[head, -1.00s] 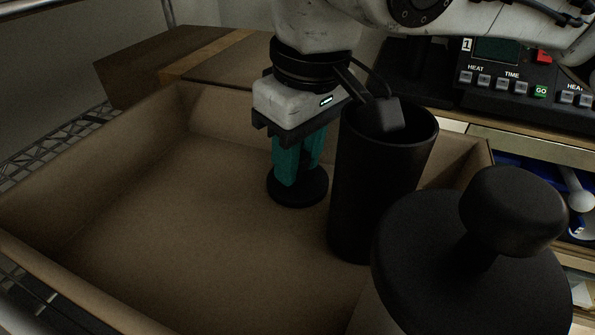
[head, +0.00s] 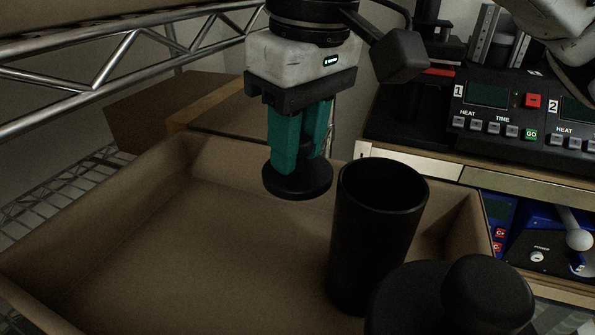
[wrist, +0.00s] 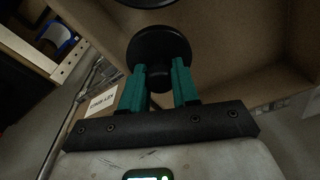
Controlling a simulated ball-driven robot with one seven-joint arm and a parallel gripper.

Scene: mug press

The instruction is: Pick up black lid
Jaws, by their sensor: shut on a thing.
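The black lid (head: 297,181) is a round dark disc held below my gripper (head: 299,160), whose teal fingers are shut on its knob. In the head view it hangs above the cardboard box floor, left of a tall black cylinder. In the wrist view the lid (wrist: 158,52) shows as a dark disc beyond the teal fingertips (wrist: 158,78). The knob is mostly hidden between the fingers.
The tall open black cylinder (head: 377,230) stands in the cardboard box (head: 150,250). A larger black knobbed lid (head: 410,300) is at the front right. A press control panel (head: 500,110) is at the back right. A metal rack rail (head: 110,95) runs at upper left.

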